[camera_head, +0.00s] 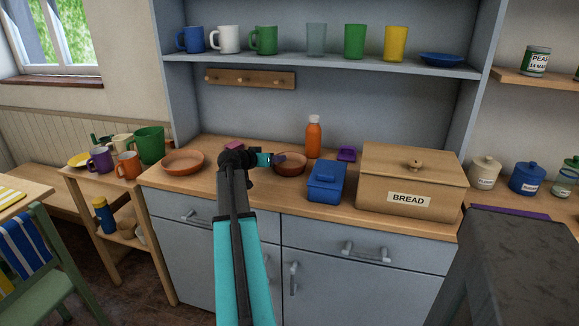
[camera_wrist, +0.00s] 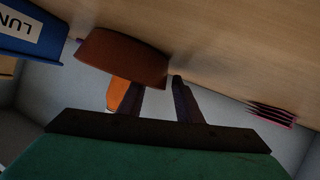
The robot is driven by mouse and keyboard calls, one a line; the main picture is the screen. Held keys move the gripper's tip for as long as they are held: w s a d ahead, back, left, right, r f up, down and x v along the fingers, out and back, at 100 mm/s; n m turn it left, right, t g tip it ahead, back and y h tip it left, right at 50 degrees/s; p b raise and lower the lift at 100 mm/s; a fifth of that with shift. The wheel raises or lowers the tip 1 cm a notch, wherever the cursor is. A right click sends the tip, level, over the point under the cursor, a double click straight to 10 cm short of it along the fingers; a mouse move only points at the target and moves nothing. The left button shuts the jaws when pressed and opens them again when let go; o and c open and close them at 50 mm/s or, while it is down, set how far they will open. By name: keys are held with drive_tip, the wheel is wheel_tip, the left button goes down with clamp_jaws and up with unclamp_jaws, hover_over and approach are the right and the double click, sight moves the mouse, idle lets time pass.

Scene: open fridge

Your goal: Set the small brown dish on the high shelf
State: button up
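The small brown dish (camera_head: 290,168) sits on the wooden counter, left of the blue box. In the wrist view the dish (camera_wrist: 122,58) is close in front of my gripper. My gripper (camera_head: 278,159) is at the dish's left side. In the wrist view my gripper (camera_wrist: 158,86) has its two dark fingers apart. One fingertip is partly hidden by the dish's rim, and the other is just beside the dish's edge. Whether either finger touches it I cannot tell. The high shelf (camera_head: 300,61) carries several mugs and cups and a blue dish (camera_head: 441,59) at its right.
A larger brown dish (camera_head: 183,163) lies left on the counter. An orange bottle (camera_head: 314,138) stands behind the small dish; the blue box (camera_head: 327,182) and the bread box (camera_head: 410,180) stand to the right.

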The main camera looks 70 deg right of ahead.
drive_tip(key=shift+s+d+f, duration=0.1)
drive_tip(key=shift+d+f, duration=0.05)
drive_tip(key=shift+d, duration=0.25)
clamp_jaws()
